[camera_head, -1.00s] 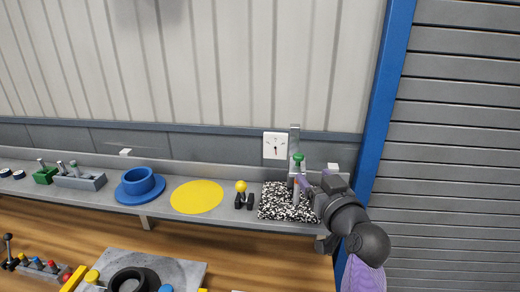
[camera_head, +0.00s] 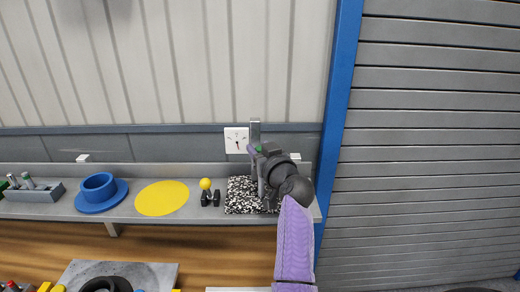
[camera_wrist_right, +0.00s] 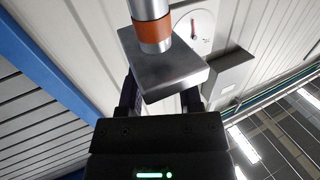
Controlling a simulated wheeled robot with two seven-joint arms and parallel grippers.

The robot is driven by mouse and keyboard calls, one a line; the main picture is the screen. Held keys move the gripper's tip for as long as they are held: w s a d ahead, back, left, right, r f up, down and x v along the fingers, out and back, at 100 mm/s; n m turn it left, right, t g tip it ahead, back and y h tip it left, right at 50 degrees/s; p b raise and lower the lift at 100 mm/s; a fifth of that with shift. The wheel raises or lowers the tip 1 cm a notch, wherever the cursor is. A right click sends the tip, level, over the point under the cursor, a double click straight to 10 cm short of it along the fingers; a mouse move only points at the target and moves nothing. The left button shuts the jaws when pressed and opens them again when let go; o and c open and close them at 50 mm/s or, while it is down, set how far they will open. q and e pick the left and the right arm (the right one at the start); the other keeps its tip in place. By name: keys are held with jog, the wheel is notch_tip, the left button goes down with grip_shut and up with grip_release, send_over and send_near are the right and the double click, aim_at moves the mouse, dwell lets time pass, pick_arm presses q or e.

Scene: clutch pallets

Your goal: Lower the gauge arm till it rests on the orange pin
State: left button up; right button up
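The gauge stands on a black-and-white speckled base (camera_head: 238,194) at the shelf's right end. Its upright grey column (camera_head: 255,130) rises behind my right gripper (camera_head: 262,168), which covers most of the gauge arm. A bit of green knob (camera_head: 257,150) shows at the gripper. In the right wrist view, a grey metal block (camera_wrist_right: 165,70), apparently the gauge arm, overlaps my gripper's fingers (camera_wrist_right: 162,98). The fingers are apart; their tips are hidden, and any contact is unclear. A metal cylinder with an orange band (camera_wrist_right: 154,30) meets the block, possibly the orange pin. My left gripper is out of view.
A white dial (camera_head: 236,140) is behind the gauge; it also shows in the right wrist view (camera_wrist_right: 194,30). Left along the shelf are a yellow-knobbed black piece (camera_head: 206,190), a yellow disc (camera_head: 162,198) and a blue flanged cup (camera_head: 100,190). A blue post (camera_head: 338,110) stands right.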

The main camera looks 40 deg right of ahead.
grip_shut()
dwell(1.1)
